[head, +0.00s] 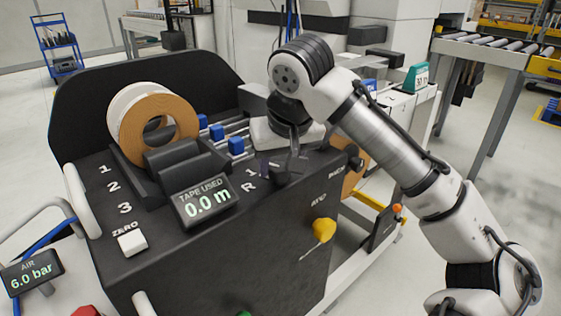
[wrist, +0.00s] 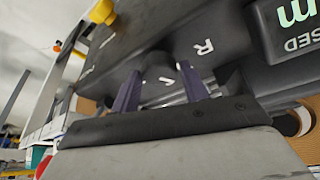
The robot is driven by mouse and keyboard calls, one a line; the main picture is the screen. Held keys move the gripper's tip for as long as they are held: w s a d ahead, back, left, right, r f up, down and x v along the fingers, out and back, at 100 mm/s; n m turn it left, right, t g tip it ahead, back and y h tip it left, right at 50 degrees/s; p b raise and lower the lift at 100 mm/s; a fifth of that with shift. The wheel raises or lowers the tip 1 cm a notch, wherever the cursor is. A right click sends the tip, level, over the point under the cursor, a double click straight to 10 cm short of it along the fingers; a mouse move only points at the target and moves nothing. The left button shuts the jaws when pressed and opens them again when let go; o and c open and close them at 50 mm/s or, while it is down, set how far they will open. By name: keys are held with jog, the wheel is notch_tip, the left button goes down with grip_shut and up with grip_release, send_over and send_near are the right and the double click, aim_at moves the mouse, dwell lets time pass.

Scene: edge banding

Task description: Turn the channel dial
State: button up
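A small dark dial (head: 283,178) sits on the black machine top, near a white letter R and other white marks. In the wrist view the dark dial (wrist: 158,64) shows near the fingertips, with the R to its right. My gripper (head: 278,165) is above the dial, pointing down. In the wrist view my gripper (wrist: 160,68) has its two dark purple fingers apart, one on each side of the dial. I cannot tell whether the fingers touch it. The dial's setting is hard to read, and the gripper partly hides the area in the head view.
A tape roll (head: 150,125) and a "TAPE USED 0.0 m" display (head: 205,201) stand left of my gripper. A white ZERO button (head: 132,242) is at the front left. A yellow knob (head: 323,230) sticks out from the machine's front. Blue blocks (head: 236,146) lie behind the display.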

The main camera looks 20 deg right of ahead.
jog(key=c, duration=0.6)
jog(key=shift+r+p, duration=0.1)
jog(key=shift+p, duration=0.25)
jog(key=shift+r+n+y+p, duration=0.1)
jog(key=shift+n+y+p, duration=0.2)
jog(key=shift+n+p, duration=0.3)
jog(key=n+y+p, duration=0.1)
jog(key=n+p, duration=0.2)
jog(key=shift+d+p, duration=0.1)
jog(key=shift+p, duration=0.25)
jog(key=n+g+y+p, duration=0.1)
jog(key=n+p, duration=0.2)
jog(key=shift+d, duration=0.1)
jog(key=shift+w+n+y+p, duration=0.1)
jog(key=shift+n+y+p, duration=0.2)
jog(key=shift+n+p, duration=0.45)
jog(key=shift+f+n, duration=0.2)
jog(key=shift+n, duration=0.05)
